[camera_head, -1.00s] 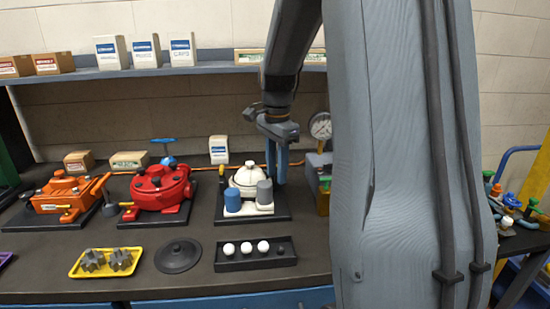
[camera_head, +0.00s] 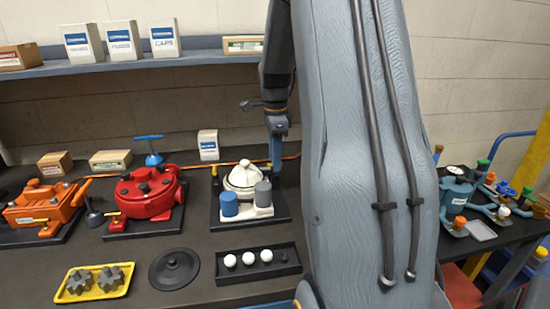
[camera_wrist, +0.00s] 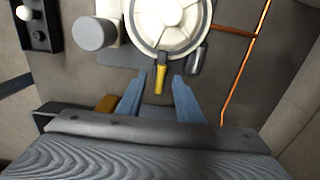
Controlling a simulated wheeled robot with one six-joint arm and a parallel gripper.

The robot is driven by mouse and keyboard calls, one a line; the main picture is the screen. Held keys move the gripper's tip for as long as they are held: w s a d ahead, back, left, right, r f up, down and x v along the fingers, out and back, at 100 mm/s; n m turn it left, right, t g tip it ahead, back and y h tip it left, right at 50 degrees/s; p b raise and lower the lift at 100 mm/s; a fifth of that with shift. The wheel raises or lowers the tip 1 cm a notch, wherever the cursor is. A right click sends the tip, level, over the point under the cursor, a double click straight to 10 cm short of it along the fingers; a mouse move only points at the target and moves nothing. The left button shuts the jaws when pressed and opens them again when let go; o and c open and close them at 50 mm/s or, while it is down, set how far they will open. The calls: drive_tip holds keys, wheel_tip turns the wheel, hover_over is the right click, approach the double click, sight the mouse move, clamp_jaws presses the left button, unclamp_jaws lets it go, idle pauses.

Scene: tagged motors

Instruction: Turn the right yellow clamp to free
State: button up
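The white round-lidded unit (camera_head: 243,176) stands on a black base on the bench, with a blue and a grey cylinder at its front. The right yellow clamp (camera_wrist: 161,74) shows in the wrist view as a short yellow lever sticking out from the lid's rim. My gripper (camera_wrist: 157,92) is open, with one blue finger on each side of the lever's outer end and a gap on both sides. In the head view my gripper (camera_head: 275,152) is at the unit's right edge, and the right clamp cannot be made out there. Another yellow clamp (camera_head: 214,171) stands at the unit's left.
A black tray (camera_head: 230,280) with white balls lies in front of the unit, a dark round lid (camera_head: 174,268) to its left. The red unit (camera_head: 150,193) stands further left. In the wrist view, an orange pipe (camera_wrist: 244,75) runs along the right and a yellow part (camera_wrist: 106,103) sits beside the left finger.

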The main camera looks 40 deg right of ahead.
drive_tip(key=shift+f, duration=0.45)
clamp_jaws()
